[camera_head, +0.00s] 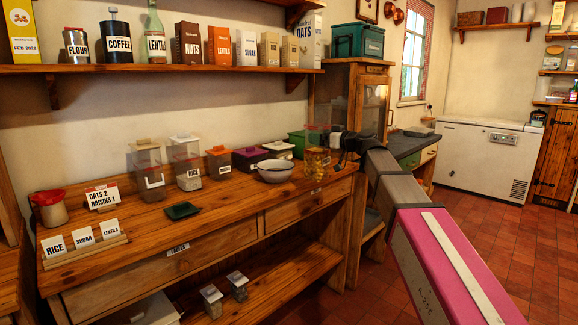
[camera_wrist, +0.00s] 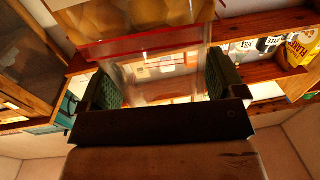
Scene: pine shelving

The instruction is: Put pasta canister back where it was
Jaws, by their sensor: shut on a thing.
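The pasta canister (camera_head: 317,163) is clear, with yellow pasta in its lower part and a clear upper part. It is at the right end of the wooden bench (camera_head: 228,195). My gripper (camera_head: 337,141) comes from the right and is shut on its upper part. I cannot tell whether its base touches the bench. In the wrist view, the two dark finger pads (camera_wrist: 165,82) press on both sides of the clear wall, with the pasta (camera_wrist: 140,18) and a red line at the top of the picture.
A white bowl (camera_head: 274,171), a purple box (camera_head: 250,158) and several clear canisters (camera_head: 186,163) stand left of the canister. A wall shelf (camera_head: 160,68) above holds labelled boxes. A green tray (camera_head: 182,210) lies mid-bench. Bare wood lies in front of the bowl.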

